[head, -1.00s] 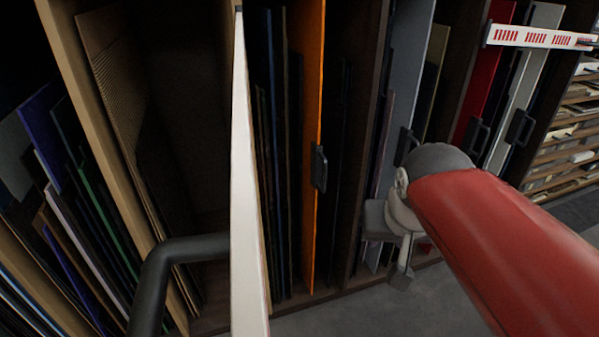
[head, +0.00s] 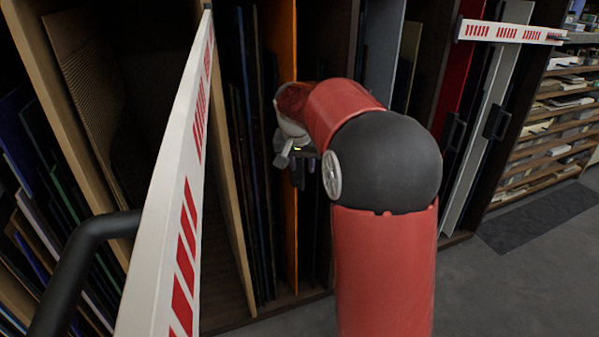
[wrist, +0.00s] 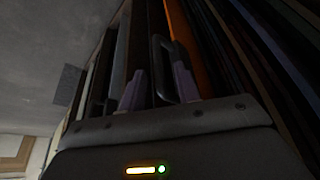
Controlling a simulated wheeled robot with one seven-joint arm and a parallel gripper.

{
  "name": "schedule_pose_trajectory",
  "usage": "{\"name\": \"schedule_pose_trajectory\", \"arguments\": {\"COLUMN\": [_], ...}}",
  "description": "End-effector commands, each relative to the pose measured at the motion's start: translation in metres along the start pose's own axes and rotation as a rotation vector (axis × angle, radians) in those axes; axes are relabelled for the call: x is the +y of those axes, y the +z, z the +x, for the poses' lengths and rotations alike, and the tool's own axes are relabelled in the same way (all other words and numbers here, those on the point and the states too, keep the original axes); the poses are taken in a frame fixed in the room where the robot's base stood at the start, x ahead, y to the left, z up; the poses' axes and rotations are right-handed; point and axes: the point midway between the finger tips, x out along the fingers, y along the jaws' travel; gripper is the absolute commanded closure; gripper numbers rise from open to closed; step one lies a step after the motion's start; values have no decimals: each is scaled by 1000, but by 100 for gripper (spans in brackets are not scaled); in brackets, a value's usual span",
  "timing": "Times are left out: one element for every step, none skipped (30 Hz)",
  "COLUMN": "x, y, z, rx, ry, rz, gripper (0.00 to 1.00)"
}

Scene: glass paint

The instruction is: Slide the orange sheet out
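The orange sheet (head: 291,235) stands upright on edge in a slot of the rack, left of centre in the head view. In the wrist view its orange edge (wrist: 186,45) runs upward from beside my fingers. Its black handle (wrist: 156,56) shows in the wrist view, lying between my two fingers as seen from there. Whether the fingers touch it I cannot tell. My gripper (head: 298,172) is in front of the sheet in the head view and also shows in the wrist view (wrist: 159,76). Its fingers are apart. In the head view the handle is hidden behind my gripper and arm.
A white bar with red stripes (head: 190,195) crosses the left foreground beside a black tube (head: 82,255). Dark sheets (head: 255,150) stand close left of the orange one. Red (head: 465,70) and pale (head: 493,110) sheets stand to the right. Grey floor (head: 530,235) is open at the lower right.

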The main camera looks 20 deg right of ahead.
Motion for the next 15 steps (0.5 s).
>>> {"name": "schedule_pose_trajectory", "arguments": {"x": [0,0,0,0,0,0,0,0,0,0,0,0,0,0,0], "y": [1,0,0,0,0,0,1,1,0,0,0,0,0,0,0], "z": [9,14,19,23,26,30,32,34,36,37,37,38,38,38,38], "rx": [-4,-3,-2,-2,-2,-1,-2,-2,-1,0,0,1,1,1,1], "ry": [2,1,1,1,1,1,1,1,1,0,0,0,0,-1,-1], "rz": [0,0,0,0,0,-1,-1,-1,-1,-1,-1,-1,-1,-1,-1], "gripper": [67,67,67,67,67,67,67,67,67,67,67,67,67,67,67]}}
